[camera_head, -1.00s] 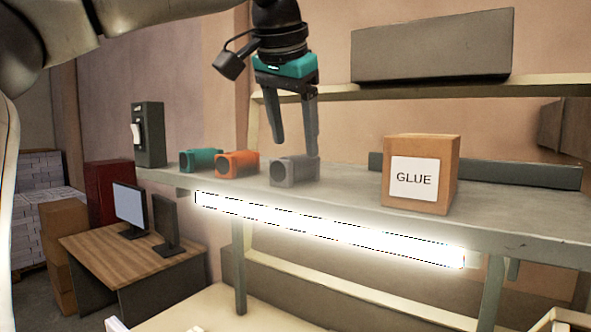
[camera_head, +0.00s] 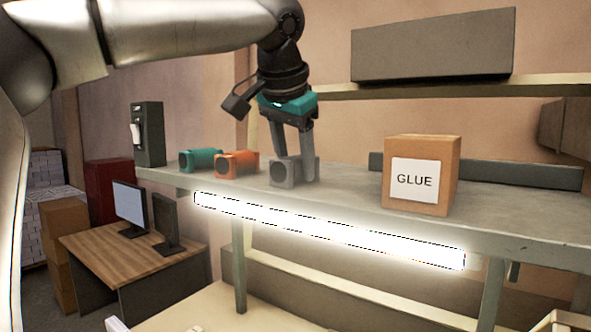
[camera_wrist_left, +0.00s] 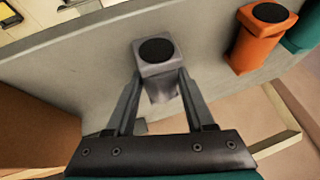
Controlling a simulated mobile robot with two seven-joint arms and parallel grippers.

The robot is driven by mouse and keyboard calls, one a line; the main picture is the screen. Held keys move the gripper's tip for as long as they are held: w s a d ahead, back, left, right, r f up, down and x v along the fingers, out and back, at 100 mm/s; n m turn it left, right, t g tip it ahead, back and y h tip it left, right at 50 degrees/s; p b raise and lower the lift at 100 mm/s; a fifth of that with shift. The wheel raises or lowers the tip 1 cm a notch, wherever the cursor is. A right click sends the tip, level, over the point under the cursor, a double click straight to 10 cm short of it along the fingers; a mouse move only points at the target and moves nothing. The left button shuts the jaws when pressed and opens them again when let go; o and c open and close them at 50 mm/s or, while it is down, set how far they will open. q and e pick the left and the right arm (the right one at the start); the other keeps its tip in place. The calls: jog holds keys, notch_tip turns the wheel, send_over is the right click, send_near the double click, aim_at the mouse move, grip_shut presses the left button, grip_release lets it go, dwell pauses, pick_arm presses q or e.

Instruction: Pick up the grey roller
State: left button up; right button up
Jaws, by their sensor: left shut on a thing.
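The grey roller (camera_head: 283,172) lies on the grey shelf (camera_head: 345,198), its dark round end facing the head camera. My left gripper (camera_head: 296,160) reaches down from above and is shut on it, with one finger at each side. In the left wrist view the grey roller (camera_wrist_left: 160,62) sits between the two fingers of my left gripper (camera_wrist_left: 160,82). The roller still appears to rest on the shelf. My right gripper is not in view.
An orange roller (camera_head: 237,164) and a teal roller (camera_head: 201,160) stand left of the grey one. A cardboard box marked GLUE (camera_head: 447,178) stands to the right. A grey box (camera_head: 430,48) sits on the upper shelf. A bright light tube (camera_head: 330,232) hangs under the shelf's front edge.

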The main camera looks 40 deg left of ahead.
pick_arm(q)
grip_shut()
jog(key=shift+r, duration=0.1)
